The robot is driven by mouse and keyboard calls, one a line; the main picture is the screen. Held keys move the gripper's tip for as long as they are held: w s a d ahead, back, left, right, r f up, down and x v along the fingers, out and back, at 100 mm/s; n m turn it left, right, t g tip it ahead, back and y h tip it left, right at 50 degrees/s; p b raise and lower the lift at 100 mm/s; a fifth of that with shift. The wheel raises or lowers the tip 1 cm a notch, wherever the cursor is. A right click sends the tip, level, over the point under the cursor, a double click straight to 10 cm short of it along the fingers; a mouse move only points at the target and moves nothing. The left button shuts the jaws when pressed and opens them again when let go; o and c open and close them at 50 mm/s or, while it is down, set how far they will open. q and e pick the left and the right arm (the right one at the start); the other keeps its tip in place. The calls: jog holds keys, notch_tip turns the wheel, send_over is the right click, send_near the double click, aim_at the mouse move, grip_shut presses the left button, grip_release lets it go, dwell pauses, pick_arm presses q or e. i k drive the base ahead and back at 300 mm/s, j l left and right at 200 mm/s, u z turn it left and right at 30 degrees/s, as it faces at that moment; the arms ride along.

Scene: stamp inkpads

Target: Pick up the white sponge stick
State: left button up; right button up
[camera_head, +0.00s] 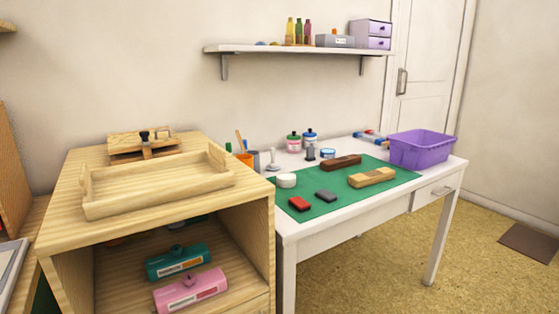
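A small pale upright piece (272,160) stands on the white table (345,221) near its left back edge, just right of a cup group. It may be the white sponge stick, but it is too small to tell. A short round white piece (287,181) sits on the left part of the green mat (330,201); I cannot tell whether it is a sponge or a lid. Neither of my grippers is in view.
An orange cup (245,159) with sticks stands at the table's left end. Brown (341,162) and tan (371,178) blocks, red (299,203) and dark (325,195) pads lie on the mat. A purple bin (420,151) is right. A wooden cabinet (257,215) adjoins left.

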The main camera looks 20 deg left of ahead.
aim_at(273, 165)
jog(key=i+l, duration=0.45)
jog(key=i+l+u, duration=0.15)
jog(key=i+l, duration=0.25)
jog(key=l, duration=0.15)
